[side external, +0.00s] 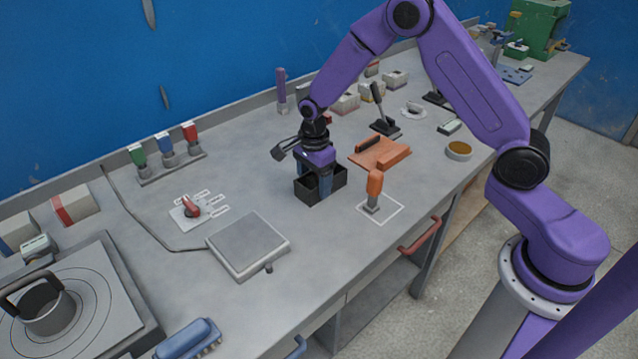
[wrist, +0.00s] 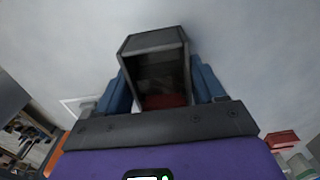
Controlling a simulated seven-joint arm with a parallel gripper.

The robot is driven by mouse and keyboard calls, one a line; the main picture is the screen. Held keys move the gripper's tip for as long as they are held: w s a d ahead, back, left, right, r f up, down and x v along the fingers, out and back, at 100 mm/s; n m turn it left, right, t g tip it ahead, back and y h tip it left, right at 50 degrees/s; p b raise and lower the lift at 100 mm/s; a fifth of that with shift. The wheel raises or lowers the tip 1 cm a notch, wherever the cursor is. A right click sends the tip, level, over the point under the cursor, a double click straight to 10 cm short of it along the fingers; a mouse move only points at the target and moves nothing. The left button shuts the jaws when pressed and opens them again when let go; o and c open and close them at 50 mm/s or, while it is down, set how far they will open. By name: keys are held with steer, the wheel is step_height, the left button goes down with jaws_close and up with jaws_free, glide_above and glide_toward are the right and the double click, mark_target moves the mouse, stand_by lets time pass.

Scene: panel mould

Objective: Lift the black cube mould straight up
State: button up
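The black cube mould (side external: 306,188) is an open-topped dark box standing upright on the grey bench in the side view. My gripper (side external: 320,182) points down at it, with a blue finger in front of its near side. In the wrist view the mould (wrist: 152,42) lies between the two blue fingers of my gripper (wrist: 160,88), which appear pressed against its opposite walls. Its inside is dark, with a reddish patch low down. I see no clear gap under the mould. Its far side is hidden in the side view.
An orange-handled tool (side external: 374,188) stands in a white outlined square just right of the mould. Bare bench lies between.

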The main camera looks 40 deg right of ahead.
steer(key=shift+c, duration=0.6)
step_height(320, 180, up, 8)
steer(key=shift+f, duration=0.25)
stand_by(1.2)
stand_by(0.3)
steer(key=shift+r, duration=0.1)
